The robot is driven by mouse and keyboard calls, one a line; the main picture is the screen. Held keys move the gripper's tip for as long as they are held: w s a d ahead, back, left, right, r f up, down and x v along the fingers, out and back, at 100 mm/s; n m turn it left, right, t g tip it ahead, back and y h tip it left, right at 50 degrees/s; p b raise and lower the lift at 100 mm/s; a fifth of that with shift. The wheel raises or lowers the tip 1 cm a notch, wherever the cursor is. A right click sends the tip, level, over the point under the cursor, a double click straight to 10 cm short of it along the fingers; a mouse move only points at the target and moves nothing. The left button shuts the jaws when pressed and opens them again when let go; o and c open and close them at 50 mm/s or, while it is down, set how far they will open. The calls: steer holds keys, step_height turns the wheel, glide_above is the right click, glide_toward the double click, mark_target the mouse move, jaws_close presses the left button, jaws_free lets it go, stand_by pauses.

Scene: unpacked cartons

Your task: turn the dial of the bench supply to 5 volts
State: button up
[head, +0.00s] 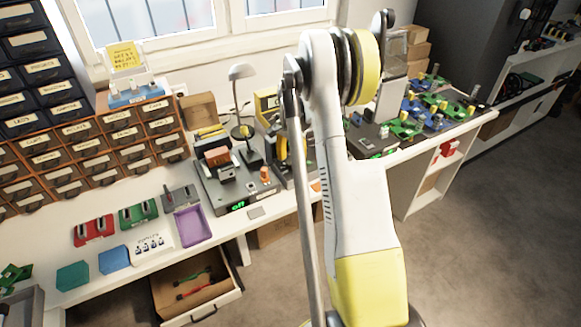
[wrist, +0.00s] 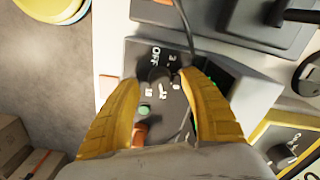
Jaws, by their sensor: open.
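In the wrist view, the dark front panel of the bench supply (wrist: 143,60) fills the middle. It bears "OFF" and several white number marks around a dark dial (wrist: 158,75). My gripper (wrist: 161,80) is open, with its yellow fingers spread to either side of the dial. I cannot tell whether the fingertips touch it. The dial's pointer is too dark and small to read. A green button (wrist: 145,110) and an orange part (wrist: 139,133) are on the panel below the dial. In the head view, my arm hides the gripper and the dial.
A yellow-edged instrument (wrist: 285,150) stands close at the lower right in the wrist view.

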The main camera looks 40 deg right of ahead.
steer(key=shift+f, duration=0.6)
jaws_close()
